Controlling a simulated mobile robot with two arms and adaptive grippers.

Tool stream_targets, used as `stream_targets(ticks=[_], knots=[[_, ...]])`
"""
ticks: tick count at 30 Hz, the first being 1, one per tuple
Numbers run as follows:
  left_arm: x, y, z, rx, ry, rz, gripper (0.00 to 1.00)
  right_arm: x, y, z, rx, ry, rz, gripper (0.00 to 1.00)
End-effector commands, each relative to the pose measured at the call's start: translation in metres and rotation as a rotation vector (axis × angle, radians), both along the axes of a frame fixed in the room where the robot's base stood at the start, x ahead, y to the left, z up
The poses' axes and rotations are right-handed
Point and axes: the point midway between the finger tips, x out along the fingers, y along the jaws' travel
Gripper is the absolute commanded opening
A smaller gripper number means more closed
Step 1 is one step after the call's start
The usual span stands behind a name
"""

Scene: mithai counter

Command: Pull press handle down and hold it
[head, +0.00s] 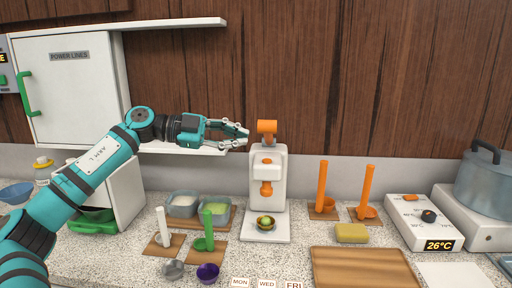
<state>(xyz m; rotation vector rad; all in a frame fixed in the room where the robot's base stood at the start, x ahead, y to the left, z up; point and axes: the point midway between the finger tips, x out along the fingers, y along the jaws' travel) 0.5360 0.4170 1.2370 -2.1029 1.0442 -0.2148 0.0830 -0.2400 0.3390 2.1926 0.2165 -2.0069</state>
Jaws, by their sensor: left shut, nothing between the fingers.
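The white press (281,192) stands on the counter in the middle of the head view. Its orange handle (267,128) sticks up at the top, and an orange plunger (266,188) sits on its front. A small bowl (265,223) with something green and yellow in it stands on the press's base under the plunger. My left gripper (246,138) is shut and empty. Its fingertips are just left of the press's top, slightly below the handle top; whether they touch it I cannot tell. My right gripper is not in view.
Left of the press are two grey tubs (184,204) on a wooden board. White and green tools (207,231) stand in front. Two orange ladles (321,190) stand to the right, with a yellow block (352,233), a wooden board (365,269) and a temperature unit (424,222).

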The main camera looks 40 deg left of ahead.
Motion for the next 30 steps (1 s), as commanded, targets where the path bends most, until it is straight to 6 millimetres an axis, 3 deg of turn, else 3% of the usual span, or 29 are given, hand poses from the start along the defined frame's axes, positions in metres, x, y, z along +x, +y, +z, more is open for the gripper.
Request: stream_targets(ticks=[3,9,30], knots=[[-0.012,0.019,0.002,0.003,0.001,0.004,0.00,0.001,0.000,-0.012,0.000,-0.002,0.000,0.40],[-0.025,0.036,0.009,0.001,0.000,0.001,0.00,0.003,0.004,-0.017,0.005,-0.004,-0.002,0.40],[-0.027,0.039,0.013,0.000,-0.001,-0.001,0.00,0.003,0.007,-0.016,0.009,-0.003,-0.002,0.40]])
